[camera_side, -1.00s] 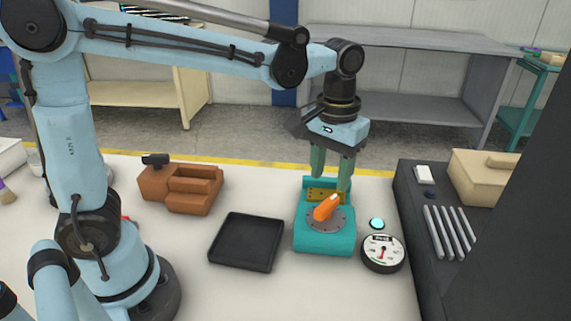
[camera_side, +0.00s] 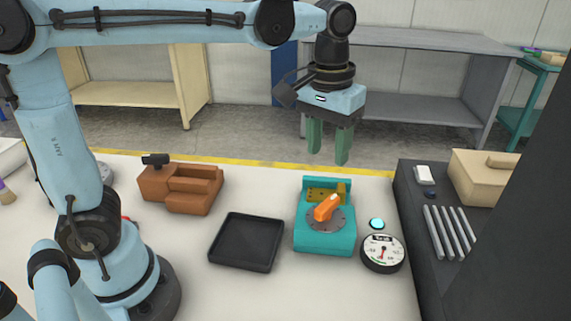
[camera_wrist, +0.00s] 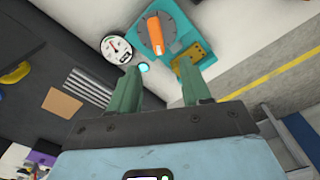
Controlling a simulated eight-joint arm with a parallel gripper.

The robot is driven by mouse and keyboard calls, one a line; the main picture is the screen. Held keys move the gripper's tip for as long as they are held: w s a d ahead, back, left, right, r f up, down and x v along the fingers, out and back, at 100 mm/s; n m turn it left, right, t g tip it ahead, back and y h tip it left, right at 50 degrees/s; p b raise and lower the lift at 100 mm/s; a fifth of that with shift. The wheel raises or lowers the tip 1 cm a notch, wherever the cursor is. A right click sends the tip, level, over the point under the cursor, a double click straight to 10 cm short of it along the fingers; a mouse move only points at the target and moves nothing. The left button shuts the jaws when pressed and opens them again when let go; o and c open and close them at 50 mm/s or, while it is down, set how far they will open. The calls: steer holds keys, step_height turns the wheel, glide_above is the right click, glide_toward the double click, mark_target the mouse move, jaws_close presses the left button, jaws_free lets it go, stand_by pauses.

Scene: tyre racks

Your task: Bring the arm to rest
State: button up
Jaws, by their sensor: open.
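My gripper (camera_side: 328,153) hangs above and behind the teal fixture (camera_side: 324,241), with its green fingers apart and nothing between them. The fixture has a round grey dial plate and an orange handle (camera_side: 327,207) on its front and a brass block at its back. The gripper is clear of the handle. In the wrist view, my gripper (camera_wrist: 164,82) points at the table, and the orange handle (camera_wrist: 155,35) lies beyond its fingertips.
A round gauge (camera_side: 382,253) and a lit cyan button (camera_side: 377,223) are right of the fixture. A black tray (camera_side: 246,243) and a brown vise-like block (camera_side: 181,187) are to its left. A dark bench (camera_side: 412,190) with several metal rods (camera_side: 448,232) stands at right.

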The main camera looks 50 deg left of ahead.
steer(key=s+a+f+m+t, duration=0.2)
steer(key=s+a+f+t, duration=0.4)
steer(key=s+a, duration=0.1)
steer(key=shift+s+a+f+t, duration=0.15)
steer(key=shift+a+f+t, duration=0.15)
steer(key=shift+a+f, duration=0.05)
steer(key=shift+o, duration=0.3)
steer(key=shift+o, duration=1.3)
steer(key=shift+r, duration=0.1)
steer(key=o, duration=0.7)
steer(key=shift+m+g, duration=0.6)
steer(key=shift+m, duration=0.3)
steer(key=w+d+r, duration=0.2)
steer(key=w+r, duration=0.1)
steer(key=shift+c, duration=0.2)
steer(key=w+d+r+m+g, duration=0.3)
steer(key=w+d+m+g, duration=0.4)
steer(key=w+d, duration=0.7)
step_height(320, 180, down, 10)
steer(key=d+t, duration=0.1)
steer(key=shift+s+f+m, duration=0.2)
steer(key=shift+s+m, duration=0.1)
steer(key=shift+s, duration=0.15)
